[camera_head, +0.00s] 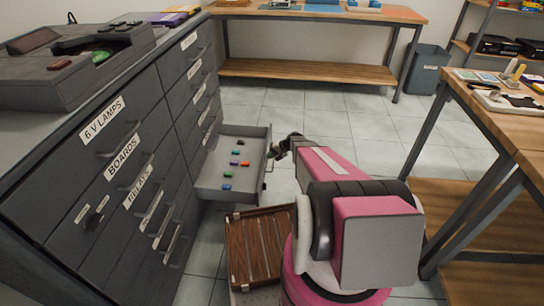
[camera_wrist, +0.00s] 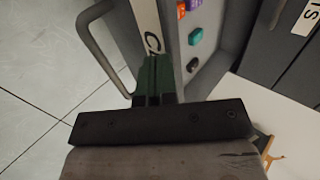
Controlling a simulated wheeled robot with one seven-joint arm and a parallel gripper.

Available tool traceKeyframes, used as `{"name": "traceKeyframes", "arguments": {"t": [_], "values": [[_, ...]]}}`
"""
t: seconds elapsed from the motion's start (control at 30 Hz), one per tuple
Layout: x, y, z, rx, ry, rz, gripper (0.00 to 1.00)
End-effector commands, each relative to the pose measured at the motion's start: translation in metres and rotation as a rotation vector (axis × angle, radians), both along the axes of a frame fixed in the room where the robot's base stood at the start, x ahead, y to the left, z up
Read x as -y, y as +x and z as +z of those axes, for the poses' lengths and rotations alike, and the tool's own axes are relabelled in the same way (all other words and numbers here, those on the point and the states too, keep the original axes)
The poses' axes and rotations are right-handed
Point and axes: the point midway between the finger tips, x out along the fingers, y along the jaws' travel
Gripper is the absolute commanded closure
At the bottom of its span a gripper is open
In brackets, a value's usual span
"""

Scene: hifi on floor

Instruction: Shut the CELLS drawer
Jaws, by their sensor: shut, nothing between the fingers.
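The open grey drawer (camera_head: 212,188) is pulled well out of the cabinet and holds several small coloured pieces. In the wrist view its front bears a white label (camera_wrist: 146,18), on which only a "C" and part of another letter show; my fingers cover the rest. A grey bar handle (camera_wrist: 90,35) stands to the left of the label. My gripper (camera_wrist: 154,62) is shut and empty, its fingertips over the drawer front beside the handle. In the head view my gripper (camera_head: 276,150) is at the drawer's outer front. I cannot tell whether the fingertips touch it.
The grey cabinet (camera_head: 60,185) has several closed labelled drawers. A slatted wooden crate (camera_head: 255,246) sits below the open drawer, close to my base. A workbench (camera_head: 505,120) stands at the right and another (camera_head: 310,70) at the back. Tiled floor between them is clear.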

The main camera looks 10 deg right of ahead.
Motion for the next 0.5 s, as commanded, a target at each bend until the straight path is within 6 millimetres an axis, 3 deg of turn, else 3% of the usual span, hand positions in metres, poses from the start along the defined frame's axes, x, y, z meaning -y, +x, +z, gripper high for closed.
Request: {"name": "traceKeyframes", "arguments": {"t": [0.27,0.5], "values": [[-0.004,0.001,0.0,0.0,0.0,0.001,1.0],[-0.034,0.011,0.0,0.001,0.001,0.004,1.0]]}}
